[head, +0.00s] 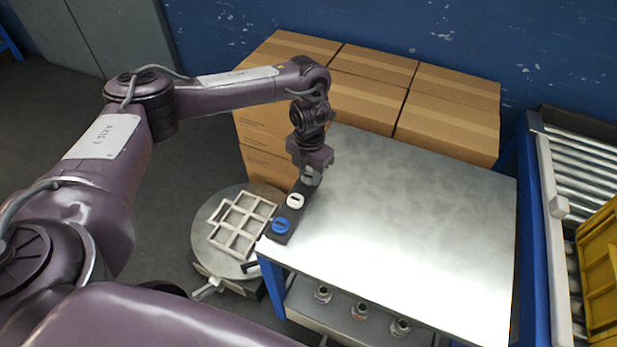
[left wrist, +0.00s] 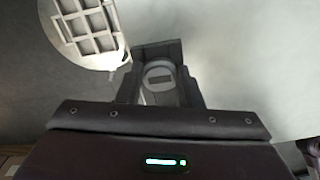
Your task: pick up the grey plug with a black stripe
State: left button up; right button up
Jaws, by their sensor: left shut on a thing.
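The grey plug with a black stripe (head: 311,178) is at the far end of a dark rack (head: 286,213) on the table's left edge. In the left wrist view the round plug top with its dark stripe (left wrist: 160,79) sits between the jaws. My left gripper (head: 312,167) points down over the plug and is shut on it. I cannot tell whether the plug is still seated or raised a little. A white plug (head: 296,201) and a blue plug (head: 281,225) sit in the same rack, nearer the front. My right gripper does not show.
The metal tabletop (head: 400,220) is bare to the right of the rack. Cardboard boxes (head: 370,95) stand behind the table. A round stand (head: 212,238) with a pale gridded frame (head: 241,224) is on the left. Several fittings (head: 360,311) sit on a lower shelf. A roller conveyor (head: 585,175) is at right.

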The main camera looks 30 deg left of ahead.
aim_at(310, 175)
pick_arm(q)
jog(key=shift+r, duration=0.1)
